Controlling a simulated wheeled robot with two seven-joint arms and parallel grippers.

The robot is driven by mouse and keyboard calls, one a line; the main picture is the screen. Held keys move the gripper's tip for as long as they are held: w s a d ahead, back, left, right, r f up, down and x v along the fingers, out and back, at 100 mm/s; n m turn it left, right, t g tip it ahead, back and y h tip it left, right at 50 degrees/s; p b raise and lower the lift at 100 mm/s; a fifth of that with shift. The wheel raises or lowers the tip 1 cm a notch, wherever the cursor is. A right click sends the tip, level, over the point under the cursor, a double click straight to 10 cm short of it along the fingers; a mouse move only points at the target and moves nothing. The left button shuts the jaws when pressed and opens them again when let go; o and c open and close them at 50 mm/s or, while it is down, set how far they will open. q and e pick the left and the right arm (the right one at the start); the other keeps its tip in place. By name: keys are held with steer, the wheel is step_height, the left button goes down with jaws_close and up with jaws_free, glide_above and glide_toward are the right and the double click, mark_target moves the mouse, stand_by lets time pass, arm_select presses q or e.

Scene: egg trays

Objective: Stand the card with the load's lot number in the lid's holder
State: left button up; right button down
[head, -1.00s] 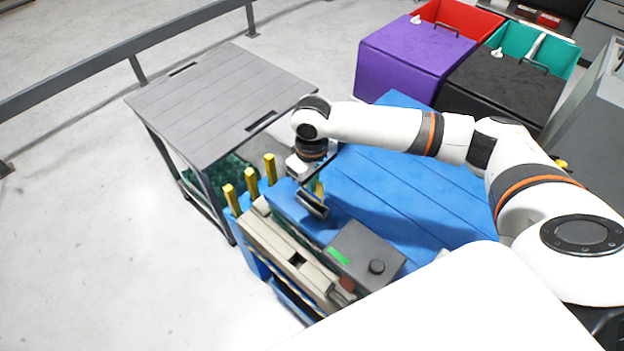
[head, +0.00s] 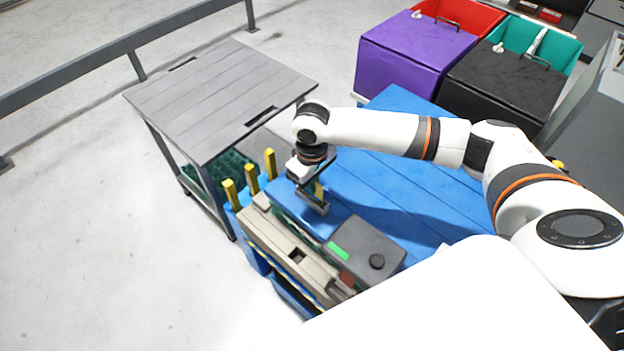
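My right gripper (head: 313,205) points down over the blue table, close beyond a beige-grey slotted strip (head: 262,236) along the table's front left edge. A narrow yellow piece (head: 319,190) shows at its fingers. I cannot tell whether it is held or stands behind them, nor whether the fingers are open or shut. I cannot make out a card with a lot number or the lid's holder for certain. Several yellow uprights, one of them here (head: 251,178), stand at the table's left end. My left gripper is not in view.
A dark grey box (head: 378,240) with a green label and a round knob sits right of the gripper on the blue table (head: 395,200). A grey-topped table (head: 215,95) stands at the left. Purple (head: 408,52) and black (head: 508,85) lidded bins are behind.

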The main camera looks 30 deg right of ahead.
steer(key=shift+f, duration=0.75)
steer(key=c, duration=1.6)
jaws_free()
steer(key=shift+o, duration=0.2)
step_height(320, 180, up, 12)
steer(key=shift+r+b, duration=0.1)
steer(key=shift+b, duration=0.75)
steer(key=shift+s, duration=0.1)
